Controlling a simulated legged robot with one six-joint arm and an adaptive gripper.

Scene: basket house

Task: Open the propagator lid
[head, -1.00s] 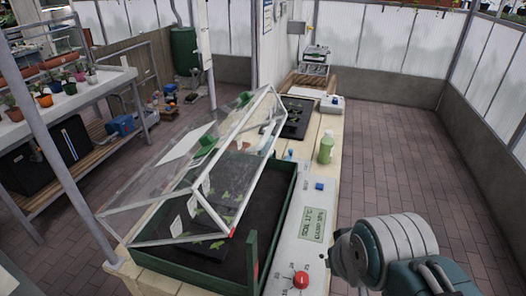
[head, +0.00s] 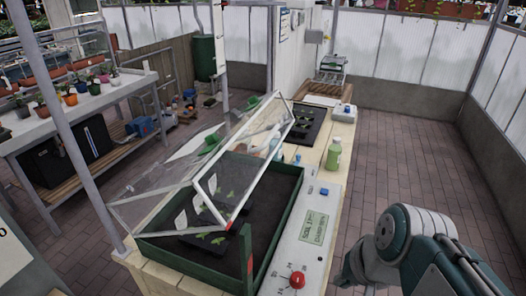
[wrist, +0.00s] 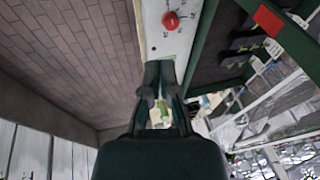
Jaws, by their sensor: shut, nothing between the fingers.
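The propagator lid (head: 208,178) is a clear, gabled cover with a pale frame, over a dark green tray (head: 272,222) in the head view. Its right lower edge appears raised and set left of the tray's right rim, with soil visible to the right. A red mark (head: 229,225) sits at the lid's near right corner. In the wrist view, my gripper (wrist: 160,78) is shut and empty, beside the tray wall (wrist: 207,55) and below the red knob in the picture. In the head view, my arm is at lower right; the fingertips cannot be made out.
A control panel with a red knob (head: 297,280) runs along the tray's right side. A green bottle (head: 333,154) and a black seed tray (head: 308,123) are farther back on the bench. A post (head: 69,115) stands left. Brick floor (head: 405,150) is clear to the right.

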